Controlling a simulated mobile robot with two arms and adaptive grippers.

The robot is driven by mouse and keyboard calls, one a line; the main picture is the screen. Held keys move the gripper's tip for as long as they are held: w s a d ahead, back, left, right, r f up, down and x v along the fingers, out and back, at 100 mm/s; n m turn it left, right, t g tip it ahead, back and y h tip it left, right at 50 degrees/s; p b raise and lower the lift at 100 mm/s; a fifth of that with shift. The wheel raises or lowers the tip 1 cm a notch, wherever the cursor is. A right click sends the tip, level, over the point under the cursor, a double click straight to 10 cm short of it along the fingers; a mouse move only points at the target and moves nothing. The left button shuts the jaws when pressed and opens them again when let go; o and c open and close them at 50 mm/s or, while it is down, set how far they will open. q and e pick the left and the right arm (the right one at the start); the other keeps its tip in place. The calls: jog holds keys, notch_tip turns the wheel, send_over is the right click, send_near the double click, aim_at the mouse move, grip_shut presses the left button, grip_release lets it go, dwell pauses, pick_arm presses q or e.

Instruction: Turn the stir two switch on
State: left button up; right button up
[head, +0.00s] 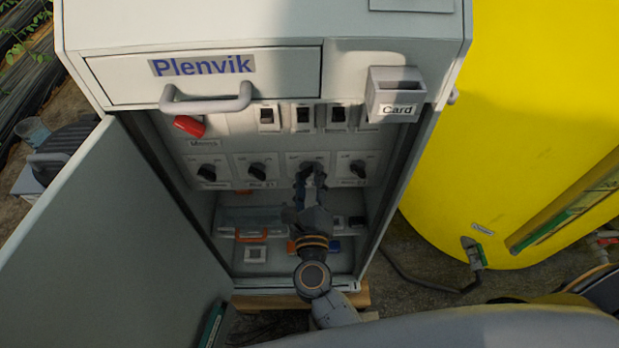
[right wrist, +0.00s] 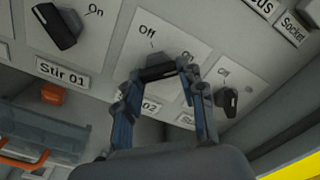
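The stir two switch (right wrist: 157,72) is a black rotary knob on a pale plate in the open grey cabinet. Its label, partly hidden by a finger, shows "02" in the right wrist view; "Off" is printed at its upper left. My right gripper (head: 311,179) is at this knob, third from the left in the row. In the right wrist view my right gripper's fingertips (right wrist: 162,72) sit against both sides of the knob, closed on it. The fingers hide part of the plate, and the knob's exact pointing direction is hard to read. My left gripper is not in view.
The Stir 01 knob (right wrist: 55,27) is left of it, and another knob (right wrist: 228,100) is close on the right. Rocker switches (head: 303,117) are above. A drawer handle (head: 206,100) and card holder (head: 395,94) stick out. The cabinet door (head: 110,235) stands open left; a yellow tank (head: 520,120) is right.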

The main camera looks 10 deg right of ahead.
jog(key=o, duration=0.5)
jog(key=shift+f, duration=0.1)
jog(key=shift+c, duration=0.2)
jog(key=s+a, duration=0.2)
jog(key=s, duration=1)
jog(key=shift+a, duration=0.2)
jog(key=shift+w, duration=0.1)
